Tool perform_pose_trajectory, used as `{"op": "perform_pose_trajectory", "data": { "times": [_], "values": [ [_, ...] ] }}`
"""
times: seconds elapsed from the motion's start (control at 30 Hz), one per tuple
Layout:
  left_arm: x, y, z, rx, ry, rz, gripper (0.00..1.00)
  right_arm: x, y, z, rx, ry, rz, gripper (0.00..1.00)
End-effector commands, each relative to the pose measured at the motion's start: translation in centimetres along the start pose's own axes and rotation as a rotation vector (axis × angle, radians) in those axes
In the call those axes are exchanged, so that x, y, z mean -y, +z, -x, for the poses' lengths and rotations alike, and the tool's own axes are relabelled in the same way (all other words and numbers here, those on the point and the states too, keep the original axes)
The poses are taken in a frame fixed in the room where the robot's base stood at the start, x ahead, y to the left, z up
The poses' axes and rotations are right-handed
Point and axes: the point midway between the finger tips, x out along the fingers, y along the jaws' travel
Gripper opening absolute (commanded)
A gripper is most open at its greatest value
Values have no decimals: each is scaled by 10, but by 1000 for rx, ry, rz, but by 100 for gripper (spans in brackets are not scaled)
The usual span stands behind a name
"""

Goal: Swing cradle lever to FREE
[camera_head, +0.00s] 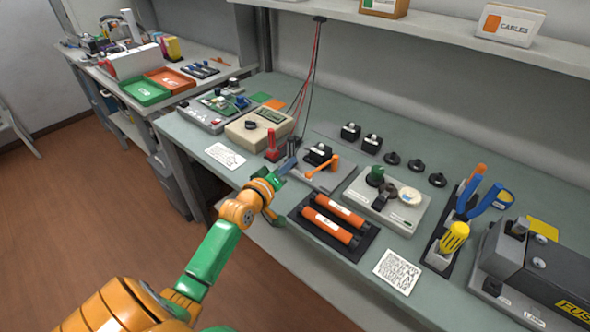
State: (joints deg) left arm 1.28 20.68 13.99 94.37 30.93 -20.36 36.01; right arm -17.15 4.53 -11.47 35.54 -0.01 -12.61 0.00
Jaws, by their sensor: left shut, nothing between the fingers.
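An orange lever (323,173) lies across a grey plate (339,180), angled up to the right, with a black block (317,153) behind it. This looks like the cradle with its lever; no FREE marking is readable. My left gripper (288,162) is shut and empty at the left side of the plate, close to the lever's lower left end. I cannot tell whether it touches the lever. Two orange toner cartridges (342,209) lie in a black tray (364,245) in front. My right gripper is not in view.
A red-handled device (271,146) stands just left of my left gripper, beside a beige meter (258,128). A grey box with a green knob (374,175) is to the right. Papers lie near the front edge.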

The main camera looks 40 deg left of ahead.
Motion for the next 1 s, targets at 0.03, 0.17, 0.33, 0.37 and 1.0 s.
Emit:
{"op": "perform_pose_trajectory", "data": {
  "times": [0.03, 0.17, 0.33, 0.37, 1.0],
  "values": [
    [-1, 6, -1, 2, -1, 2, 0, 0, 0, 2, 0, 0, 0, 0],
    [-1, 18, -4, -1, 0, 0, 0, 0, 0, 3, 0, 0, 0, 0],
    [-1, 22, -5, 0, 1, -1, 0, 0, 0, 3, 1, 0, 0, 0],
    [-1, 22, -5, 0, 1, -1, 0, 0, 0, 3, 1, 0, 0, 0],
    [-14, 38, 5, -1, 1, -1, 0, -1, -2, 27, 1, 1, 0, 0]
  ]
}}
